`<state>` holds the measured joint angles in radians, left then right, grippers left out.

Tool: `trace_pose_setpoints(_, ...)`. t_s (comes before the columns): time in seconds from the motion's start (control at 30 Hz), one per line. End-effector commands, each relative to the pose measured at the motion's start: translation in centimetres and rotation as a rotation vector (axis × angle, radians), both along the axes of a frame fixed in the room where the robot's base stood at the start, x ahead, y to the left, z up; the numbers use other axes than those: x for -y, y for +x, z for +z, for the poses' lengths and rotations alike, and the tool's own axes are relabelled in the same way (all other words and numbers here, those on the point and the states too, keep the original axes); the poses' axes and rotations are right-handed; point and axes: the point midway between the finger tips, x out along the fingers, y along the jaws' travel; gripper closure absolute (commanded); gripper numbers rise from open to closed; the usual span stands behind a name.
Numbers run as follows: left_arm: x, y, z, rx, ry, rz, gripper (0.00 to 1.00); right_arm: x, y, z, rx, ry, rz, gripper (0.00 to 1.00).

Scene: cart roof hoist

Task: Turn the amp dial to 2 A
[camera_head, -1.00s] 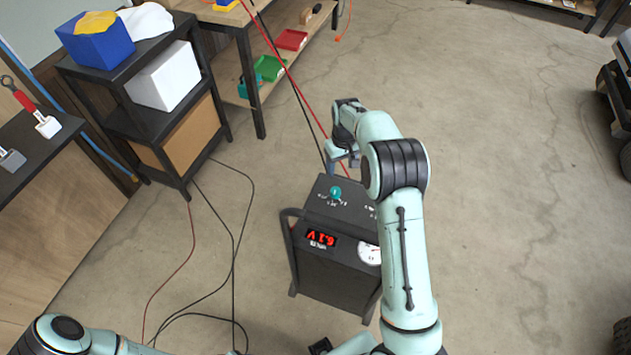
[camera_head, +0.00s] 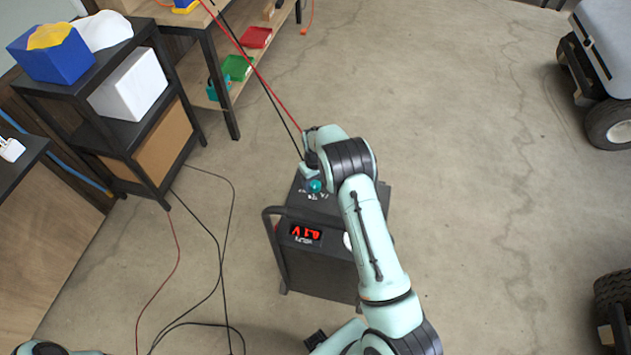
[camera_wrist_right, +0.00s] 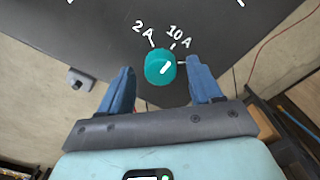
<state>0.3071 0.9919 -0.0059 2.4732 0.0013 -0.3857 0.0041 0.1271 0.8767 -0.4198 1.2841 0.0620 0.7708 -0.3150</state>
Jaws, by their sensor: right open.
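The teal amp dial (camera_wrist_right: 160,66) sits on the dark sloped panel of the charger (camera_head: 318,276). In the right wrist view its white mark slants to the upper right, on the 10 A side and away from the 2 A label (camera_wrist_right: 144,32). The 10 A label (camera_wrist_right: 179,37) is beside it. My right gripper (camera_wrist_right: 160,72) is open, with one blue finger on each side of the dial and gaps showing. In the head view the dial (camera_head: 314,186) shows just below this gripper (camera_head: 309,178). My left gripper is out of view.
The charger's red display (camera_head: 305,233) is lit, and my right arm partly hides its white gauge (camera_head: 347,241). Red and black cables (camera_head: 262,70) run up from near the charger. A black shelf (camera_head: 150,150) stands left. A wheeled cart (camera_head: 607,60) stands right, with clear floor between.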

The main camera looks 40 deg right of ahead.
Motion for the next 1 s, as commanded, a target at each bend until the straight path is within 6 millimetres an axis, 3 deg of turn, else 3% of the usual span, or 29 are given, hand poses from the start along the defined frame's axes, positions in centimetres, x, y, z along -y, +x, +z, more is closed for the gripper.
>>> trace_pose_setpoints(0.33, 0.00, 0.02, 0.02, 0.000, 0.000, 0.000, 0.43, -0.02, 0.01, -0.46, 0.000, 0.001, 0.000, 0.36)
trace_pose_setpoints(0.37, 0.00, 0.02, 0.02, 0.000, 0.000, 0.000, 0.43, -0.02, 0.00, -0.46, 0.000, 0.001, 0.000, 0.42)
trace_pose_setpoints(0.5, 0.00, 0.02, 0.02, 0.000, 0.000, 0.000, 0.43, -0.02, 0.01, -0.45, 0.000, 0.000, 0.000, 0.88)
trace_pose_setpoints(0.53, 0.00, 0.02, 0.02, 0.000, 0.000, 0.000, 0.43, -0.02, 0.01, -0.45, 0.000, 0.000, 0.000, 0.92)
trace_pose_setpoints(1.0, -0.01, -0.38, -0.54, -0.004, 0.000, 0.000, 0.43, -0.02, -0.01, -0.50, 0.001, 0.001, 0.100, 0.92)
